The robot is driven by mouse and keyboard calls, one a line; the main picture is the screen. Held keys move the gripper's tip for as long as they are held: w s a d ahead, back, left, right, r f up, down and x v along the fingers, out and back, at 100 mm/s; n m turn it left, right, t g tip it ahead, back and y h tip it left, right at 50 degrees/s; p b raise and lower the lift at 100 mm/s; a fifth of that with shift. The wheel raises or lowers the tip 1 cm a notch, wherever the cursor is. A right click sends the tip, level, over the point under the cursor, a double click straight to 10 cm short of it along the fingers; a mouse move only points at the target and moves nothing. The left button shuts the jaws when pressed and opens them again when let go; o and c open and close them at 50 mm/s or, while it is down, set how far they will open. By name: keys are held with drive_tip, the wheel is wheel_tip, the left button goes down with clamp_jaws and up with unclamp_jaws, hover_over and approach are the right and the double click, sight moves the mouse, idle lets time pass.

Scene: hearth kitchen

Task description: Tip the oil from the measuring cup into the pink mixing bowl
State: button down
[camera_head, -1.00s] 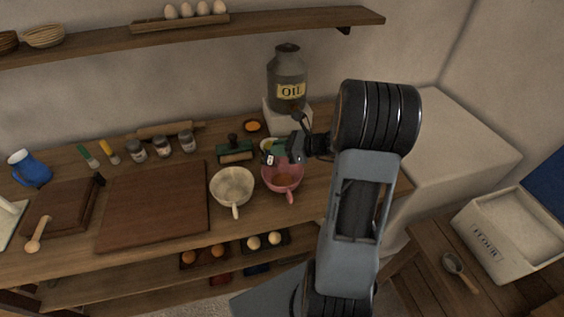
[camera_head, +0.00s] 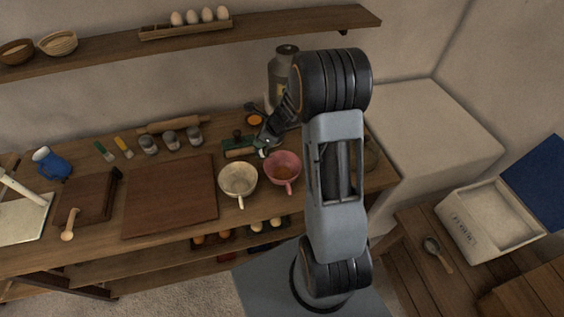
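The pink mixing bowl (camera_head: 283,160) stands on the wooden counter, with something orange-brown inside. My gripper (camera_head: 264,148) is low over the counter, just behind and left of the pink bowl. It is small and dark here, so I cannot tell whether its fingers are open or shut. I cannot make out the measuring cup clearly; a small pale patch shows at my gripper's tip. The grey oil can (camera_head: 281,66) stands at the back, mostly hidden behind my arm.
A cream bowl (camera_head: 238,180) stands left of the pink bowl. A green tray with a roller (camera_head: 239,150) is close to my gripper. A cutting board (camera_head: 170,197), jars (camera_head: 171,139) and a blue jug (camera_head: 50,163) stand further left. A flour box (camera_head: 490,222) is at right.

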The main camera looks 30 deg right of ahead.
drive_tip(key=shift+w+a+r+g+h, duration=0.3)
drive_tip(key=shift+w+a+g+h, duration=0.2)
drive_tip(key=shift+g+h, duration=0.2)
drive_tip(key=shift+w+a+f+g+h, duration=0.4)
drive_tip(key=shift+a+f+g+h, duration=0.1)
drive_tip(key=shift+h, duration=0.1)
drive_tip(key=w+a+f+g+h, duration=0.3)
drive_tip(key=w+a+g+h, duration=0.1)
drive_tip(key=w+a+h, duration=0.1)
drive_tip(key=shift+a+f+g, duration=0.15)
drive_tip(key=shift+a+g, duration=0.2)
drive_tip(key=shift+g, duration=0.05)
drive_tip(key=shift+h, duration=0.3)
drive_tip(key=shift+b, duration=0.3)
